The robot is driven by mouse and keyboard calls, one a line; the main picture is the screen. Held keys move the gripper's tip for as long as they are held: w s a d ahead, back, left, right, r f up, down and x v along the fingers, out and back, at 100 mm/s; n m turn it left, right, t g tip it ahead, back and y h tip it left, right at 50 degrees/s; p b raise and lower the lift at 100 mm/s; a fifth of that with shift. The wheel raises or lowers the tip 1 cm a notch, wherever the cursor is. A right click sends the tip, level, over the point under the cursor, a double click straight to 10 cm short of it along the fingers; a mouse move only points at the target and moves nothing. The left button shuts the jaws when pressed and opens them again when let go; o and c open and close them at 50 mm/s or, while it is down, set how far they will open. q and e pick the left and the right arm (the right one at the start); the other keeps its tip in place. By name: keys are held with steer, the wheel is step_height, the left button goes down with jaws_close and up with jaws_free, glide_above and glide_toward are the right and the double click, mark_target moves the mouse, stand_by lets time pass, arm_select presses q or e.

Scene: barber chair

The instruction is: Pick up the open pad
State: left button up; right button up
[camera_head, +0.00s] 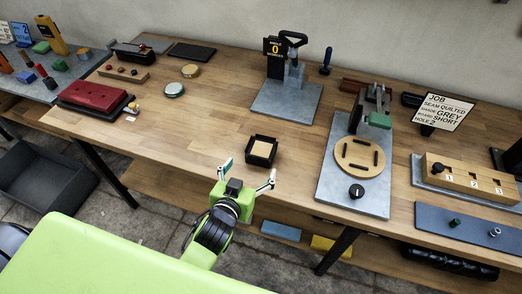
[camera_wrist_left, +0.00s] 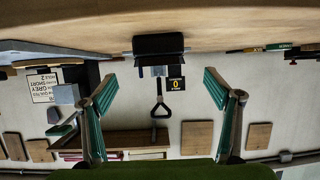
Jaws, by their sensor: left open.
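A small open black box with a tan pad inside (camera_head: 262,148) sits near the front edge of the wooden workbench; I take it to be the open pad. In the left wrist view, which is upside down, its dark side (camera_wrist_left: 158,44) shows at the bench edge, ahead of my fingers. My left gripper (camera_head: 248,172) is just in front of the box, its green-padded fingers spread wide. The same gripper (camera_wrist_left: 160,88) has nothing between its fingers. The box and fingers look apart. My right gripper is out of view.
A grey-based press (camera_head: 285,102) stands behind the box. A grey plate with a round wooden disc (camera_head: 325,190) lies to its right. A red block (camera_head: 93,97) and round tins (camera_head: 174,90) are left. The bench around the box is clear.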

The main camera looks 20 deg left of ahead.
mark_target(258, 158)
arm_select(q)
steer(key=x, duration=0.4)
steer(key=shift+w+d+f, duration=0.15)
steer(key=shift+w, duration=0.25)
steer(key=shift+w+f+p, duration=0.2)
steer(key=shift+w+p, duration=0.1)
steer(key=shift+w, duration=0.05)
steer(key=x, duration=0.2)
steer(key=p+x, duration=0.1)
steer(key=x, duration=0.2)
steer(key=shift+s+f, duration=0.15)
steer(key=shift+f, duration=0.15)
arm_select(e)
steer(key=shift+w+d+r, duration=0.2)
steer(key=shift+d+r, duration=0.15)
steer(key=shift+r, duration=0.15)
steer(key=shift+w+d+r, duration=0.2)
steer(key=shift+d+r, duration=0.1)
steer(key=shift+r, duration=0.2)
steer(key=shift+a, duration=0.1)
arm_select(q)
steer(key=c, duration=1.4)
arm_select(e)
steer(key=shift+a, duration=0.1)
